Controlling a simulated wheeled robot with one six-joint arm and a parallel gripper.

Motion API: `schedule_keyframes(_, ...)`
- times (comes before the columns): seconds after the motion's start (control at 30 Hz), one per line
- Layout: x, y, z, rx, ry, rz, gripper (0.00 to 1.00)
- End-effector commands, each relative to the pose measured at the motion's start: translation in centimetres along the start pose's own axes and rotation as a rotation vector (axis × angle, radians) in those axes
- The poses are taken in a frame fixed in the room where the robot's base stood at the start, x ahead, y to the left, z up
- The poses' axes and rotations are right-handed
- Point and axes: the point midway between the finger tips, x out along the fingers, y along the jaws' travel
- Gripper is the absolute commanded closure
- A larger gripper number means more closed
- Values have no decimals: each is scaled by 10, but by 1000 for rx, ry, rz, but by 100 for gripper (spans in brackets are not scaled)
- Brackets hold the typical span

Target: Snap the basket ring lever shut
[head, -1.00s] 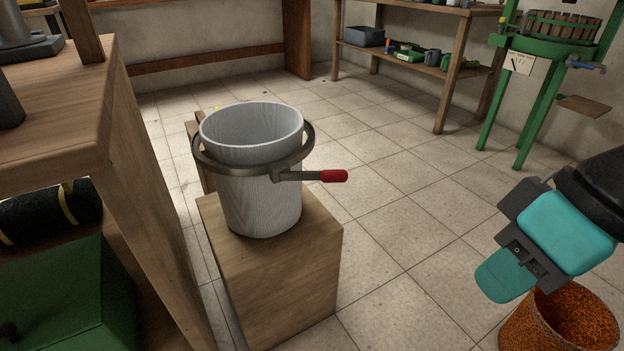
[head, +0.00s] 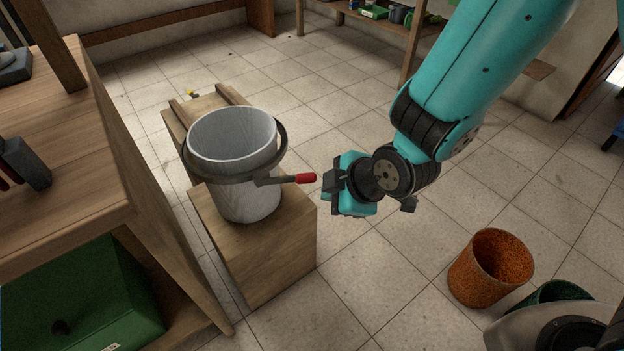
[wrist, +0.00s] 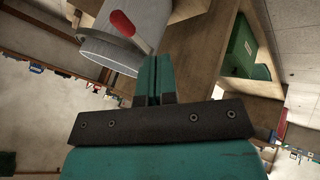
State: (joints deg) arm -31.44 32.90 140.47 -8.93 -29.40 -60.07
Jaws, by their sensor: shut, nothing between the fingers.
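A pale grey basket (head: 246,200) stands upright on a wooden block (head: 265,248). A dark metal ring (head: 215,178) goes around its upper part. The ring's lever (head: 275,181) sticks out to the right and ends in a red grip (head: 306,178). My gripper (head: 328,188) is just right of the red grip, and a small gap seems to show between them. In the wrist view the fingers (wrist: 153,62) are together and empty. The red grip (wrist: 122,23) and the basket (wrist: 105,45) lie beyond the fingertips there, up and to the left.
A wooden bench (head: 85,150) with a green crate (head: 85,290) beneath stands at the left. A rusty orange bin (head: 478,285) stands on the floor at the lower right. The tiled floor between block and bin is clear.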

Motion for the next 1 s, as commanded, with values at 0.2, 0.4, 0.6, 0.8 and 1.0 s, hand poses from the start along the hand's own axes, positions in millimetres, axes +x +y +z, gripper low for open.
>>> schedule_keyframes(0.2,51,-2,2,2,-2,-3,100)
schedule_keyframes(0.4,83,9,1,5,0,4,100)
schedule_keyframes(0.6,93,29,1,5,0,1,100)
schedule_keyframes(0.8,96,35,1,4,0,-1,100)
schedule_keyframes(1.0,96,35,1,4,0,-1,100)
